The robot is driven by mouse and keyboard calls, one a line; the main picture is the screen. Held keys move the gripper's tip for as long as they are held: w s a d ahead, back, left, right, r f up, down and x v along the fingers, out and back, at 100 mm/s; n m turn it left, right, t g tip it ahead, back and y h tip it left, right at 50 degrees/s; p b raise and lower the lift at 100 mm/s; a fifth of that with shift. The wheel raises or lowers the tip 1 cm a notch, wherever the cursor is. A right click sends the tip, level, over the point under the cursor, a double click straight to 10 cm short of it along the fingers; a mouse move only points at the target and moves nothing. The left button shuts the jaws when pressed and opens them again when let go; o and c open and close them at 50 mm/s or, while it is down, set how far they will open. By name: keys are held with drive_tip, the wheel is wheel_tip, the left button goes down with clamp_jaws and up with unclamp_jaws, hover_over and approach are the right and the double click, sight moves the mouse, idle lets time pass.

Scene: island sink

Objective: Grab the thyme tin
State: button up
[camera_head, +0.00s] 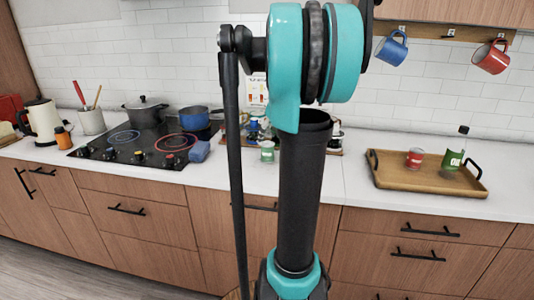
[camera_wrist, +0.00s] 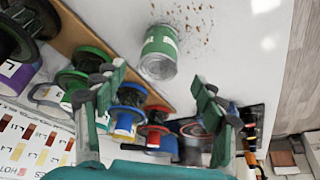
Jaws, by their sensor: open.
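A small green-and-white tin (camera_wrist: 160,48) is on the white counter in the wrist view, with brown flakes scattered beside it. Its label is too small to read, so I cannot tell for sure that it is the thyme tin. A green-and-white tin also shows on the counter in the head view (camera_head: 267,151), just left of my arm. My gripper (camera_wrist: 158,78) is open and empty, its two fingers spread apart. The tin appears beyond the fingertips, in line with the gap between them. In the head view my arm hides the gripper.
Several jars with green, blue and red lids (camera_wrist: 127,112) stand along a wooden rack edge close to the fingers. A wooden tray (camera_head: 425,180) at right holds a red tin (camera_head: 415,158) and a green can (camera_head: 452,160). A stove (camera_head: 110,150) with pots is at left.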

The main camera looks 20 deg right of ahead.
sight(266, 150)
drive_tip(key=shift+x, duration=4.35)
drive_tip(key=shift+d, duration=0.1)
drive_tip(key=c, duration=1.3)
drive_tip(key=shift+w+r, duration=0.1)
